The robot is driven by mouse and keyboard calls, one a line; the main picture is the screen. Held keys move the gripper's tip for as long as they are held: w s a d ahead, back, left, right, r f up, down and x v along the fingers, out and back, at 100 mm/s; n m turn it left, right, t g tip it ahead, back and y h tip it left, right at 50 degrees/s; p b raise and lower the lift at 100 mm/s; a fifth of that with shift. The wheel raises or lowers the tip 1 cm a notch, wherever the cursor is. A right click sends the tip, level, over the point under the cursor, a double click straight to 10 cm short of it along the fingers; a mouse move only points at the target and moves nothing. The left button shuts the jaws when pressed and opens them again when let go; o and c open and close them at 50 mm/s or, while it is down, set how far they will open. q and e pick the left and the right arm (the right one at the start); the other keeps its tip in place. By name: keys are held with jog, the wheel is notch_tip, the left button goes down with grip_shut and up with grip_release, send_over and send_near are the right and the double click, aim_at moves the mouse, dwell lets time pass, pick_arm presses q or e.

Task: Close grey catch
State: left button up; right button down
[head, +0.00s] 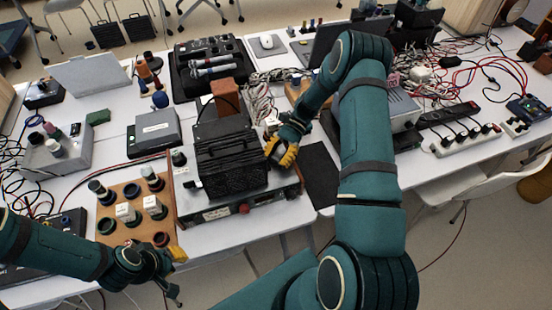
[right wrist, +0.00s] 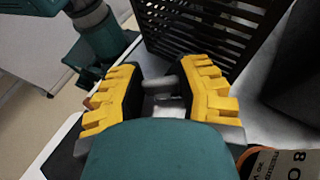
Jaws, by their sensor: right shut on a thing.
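A black slatted case (head: 232,165) stands on the table in the middle of the head view; its slatted side also shows at the top of the right wrist view (right wrist: 215,30). My right gripper (head: 281,153) is at the case's right side. In the right wrist view its yellow fingers are close around a small grey metal piece, which looks like the grey catch (right wrist: 167,98); the fingers partly hide it. I cannot see in the head view how the catch lies. My left gripper (head: 176,272) is low at the left, its fingers apart and empty, near the wooden board's front edge.
A wooden board (head: 114,190) with several cups and knobs lies left of the case. A black tray of tools (head: 180,75) and a grey box (head: 154,131) are behind it. Cables and a white power strip (head: 465,141) cover the right.

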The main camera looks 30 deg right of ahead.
aim_at(276, 159)
jog(key=shift+f, duration=0.1)
jog(key=c, duration=0.6)
grip_release()
notch_tip(276, 159, up, 10)
jog(key=shift+r, duration=0.1)
